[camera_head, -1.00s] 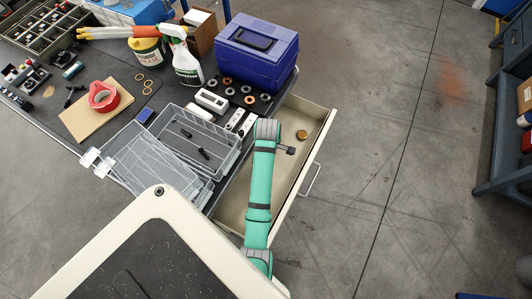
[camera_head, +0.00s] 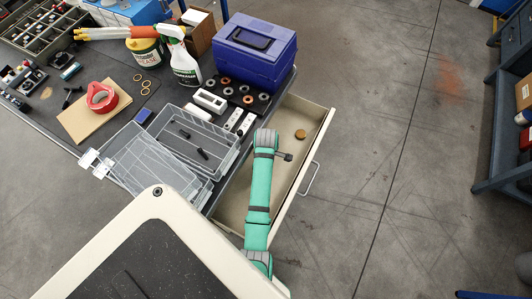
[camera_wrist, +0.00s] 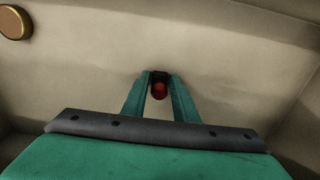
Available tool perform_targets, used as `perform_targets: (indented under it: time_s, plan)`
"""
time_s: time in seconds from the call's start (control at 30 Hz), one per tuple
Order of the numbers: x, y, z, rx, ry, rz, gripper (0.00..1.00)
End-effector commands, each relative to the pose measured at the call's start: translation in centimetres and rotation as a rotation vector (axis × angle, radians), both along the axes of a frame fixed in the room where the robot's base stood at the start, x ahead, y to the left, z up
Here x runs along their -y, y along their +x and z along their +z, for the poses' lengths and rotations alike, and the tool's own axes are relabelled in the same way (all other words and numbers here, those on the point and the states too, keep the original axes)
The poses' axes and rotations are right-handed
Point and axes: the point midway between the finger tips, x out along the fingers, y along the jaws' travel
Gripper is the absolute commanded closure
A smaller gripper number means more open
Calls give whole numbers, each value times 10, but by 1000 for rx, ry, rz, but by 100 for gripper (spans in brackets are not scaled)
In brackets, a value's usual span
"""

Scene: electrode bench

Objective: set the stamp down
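My gripper (camera_wrist: 160,76) shows in the wrist view, its two green fingers closed in on a small dark thing with a round red face, the stamp (camera_wrist: 159,90). The stamp sits between the fingertips. The pale drawer floor (camera_wrist: 225,65) lies beyond them; I cannot tell whether the stamp touches it.
A round brown-gold tin (camera_head: 301,134) lies in the drawer, apart from my gripper; it also shows at the wrist view's top left (camera_wrist: 14,22). Drawer walls stand around. A clear tray (camera_head: 190,140) and a blue toolbox (camera_head: 256,50) are on the bench.

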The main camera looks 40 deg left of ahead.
Motion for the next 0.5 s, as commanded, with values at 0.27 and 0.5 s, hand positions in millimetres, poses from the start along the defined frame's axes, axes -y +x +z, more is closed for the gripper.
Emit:
perform_targets:
  time_s: [0.27,0.5]
  plan:
    - [-2,-1,0,0,0,4,63]
    - [-2,0,17,3,2,1,63]
